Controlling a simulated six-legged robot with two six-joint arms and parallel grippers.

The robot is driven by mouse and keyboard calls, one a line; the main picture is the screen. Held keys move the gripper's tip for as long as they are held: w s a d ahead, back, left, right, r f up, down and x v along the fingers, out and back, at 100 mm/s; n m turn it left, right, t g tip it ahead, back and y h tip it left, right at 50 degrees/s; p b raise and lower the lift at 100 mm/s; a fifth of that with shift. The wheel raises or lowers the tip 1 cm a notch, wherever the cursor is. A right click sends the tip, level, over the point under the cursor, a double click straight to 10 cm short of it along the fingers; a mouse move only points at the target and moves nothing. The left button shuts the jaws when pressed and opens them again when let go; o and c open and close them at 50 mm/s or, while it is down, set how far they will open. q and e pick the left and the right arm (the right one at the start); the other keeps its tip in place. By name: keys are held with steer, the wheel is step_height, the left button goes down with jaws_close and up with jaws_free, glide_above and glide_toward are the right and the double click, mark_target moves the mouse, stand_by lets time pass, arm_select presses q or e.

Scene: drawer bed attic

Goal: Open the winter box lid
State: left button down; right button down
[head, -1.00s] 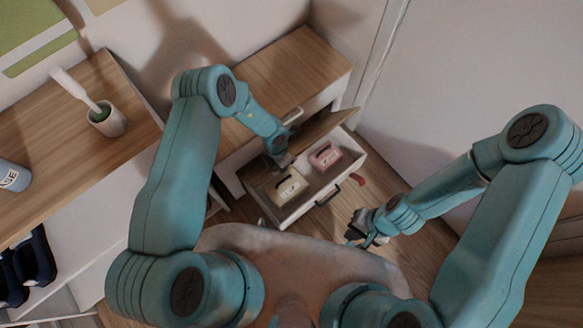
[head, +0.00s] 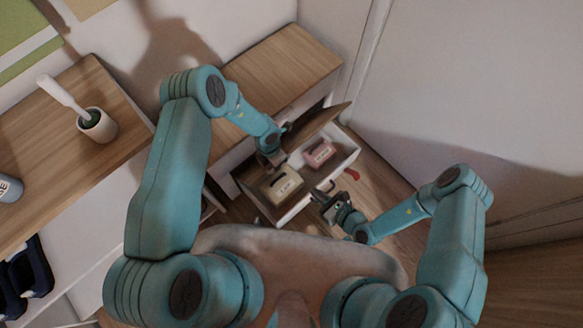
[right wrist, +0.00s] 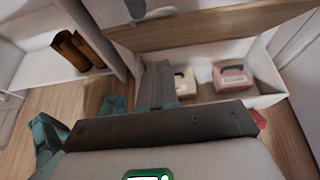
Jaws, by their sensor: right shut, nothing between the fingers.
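A white box (head: 345,163) stands low beside the wooden cabinet. A brown wooden lid (head: 318,122) is tilted up over its back part, so the front of the box is open. Inside are a cream case (head: 281,187) and a pink case (head: 319,153), which also show in the right wrist view (right wrist: 187,84) (right wrist: 234,84). My left gripper (head: 275,160) is at the lid's near left end; its fingers are too small and hidden to read. My right gripper (head: 328,203) is shut and empty, just off the box's front right side, apart from the lid.
The wooden-topped cabinet (head: 280,75) stands behind the box. A wooden shelf (head: 35,145) at the left holds a white cup (head: 97,125) with a brush. A red object (head: 352,174) is beside the box's right front. A pale wall (head: 470,90) bounds the right; wood floor lies before it.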

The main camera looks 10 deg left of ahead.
arm_select(q)
steer(key=shift+s+a+f, duration=0.1)
steer(key=shift+s, duration=0.2)
arm_select(e)
steer(key=w+r+x, duration=0.1)
steer(key=r+x, duration=0.1)
steer(key=x, duration=1.1)
steer(key=shift+a+r, duration=0.15)
steer(key=shift+a, duration=0.05)
steer(key=shift+w+a+r, duration=0.5)
steer(key=shift+a+r, duration=0.2)
arm_select(q)
steer(key=c, duration=1.4)
jaws_free()
